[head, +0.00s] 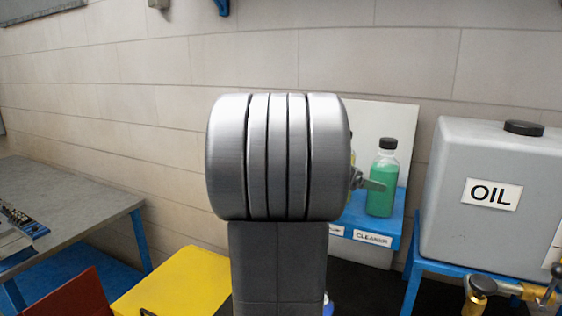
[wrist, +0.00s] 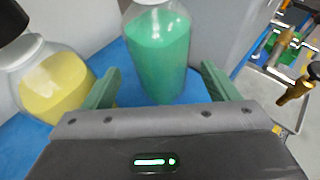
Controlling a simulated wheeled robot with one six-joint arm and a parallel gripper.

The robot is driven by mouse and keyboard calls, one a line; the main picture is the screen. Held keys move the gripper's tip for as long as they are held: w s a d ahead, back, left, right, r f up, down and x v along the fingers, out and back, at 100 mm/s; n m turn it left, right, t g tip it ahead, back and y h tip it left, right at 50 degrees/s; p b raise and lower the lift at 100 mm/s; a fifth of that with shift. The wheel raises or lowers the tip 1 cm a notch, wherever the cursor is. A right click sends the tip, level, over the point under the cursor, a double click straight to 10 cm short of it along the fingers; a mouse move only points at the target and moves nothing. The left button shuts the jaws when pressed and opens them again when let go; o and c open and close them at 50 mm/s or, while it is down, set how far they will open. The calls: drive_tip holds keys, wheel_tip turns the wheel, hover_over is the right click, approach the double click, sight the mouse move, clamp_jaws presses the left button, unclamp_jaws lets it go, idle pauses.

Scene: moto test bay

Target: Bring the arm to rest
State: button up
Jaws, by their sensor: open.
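My gripper (wrist: 161,82) is open in the wrist view, its two green fingers spread apart. The green bottle (wrist: 158,52) stands upright on the blue shelf (wrist: 112,60), in line with the gap between the fingers; I cannot tell how deep it sits between them. In the head view my own arm fills the middle and hides most of my gripper. The green bottle (head: 381,200) shows there just right of the arm, with a black cap, above a CLEANER label.
A bottle of yellow liquid (wrist: 55,85) stands close to the left finger. A grey OIL tank (head: 480,225) stands right of the shelf, with brass fittings (head: 480,292) at its lower front. A grey workbench (head: 70,205) is at left, a yellow box (head: 185,280) lower left.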

sight(372, 171)
drive_tip(key=x, duration=0.5)
drive_tip(key=shift+w+d+f+p, duration=0.1)
drive_tip(key=shift+d+f+p, duration=0.05)
drive_tip(key=shift+d+p, duration=0.2)
wheel_tip(372, 171, up, 2)
drive_tip(key=shift+a+r, duration=0.1)
drive_tip(key=shift+a, duration=0.05)
drive_tip(key=shift+r, duration=0.3)
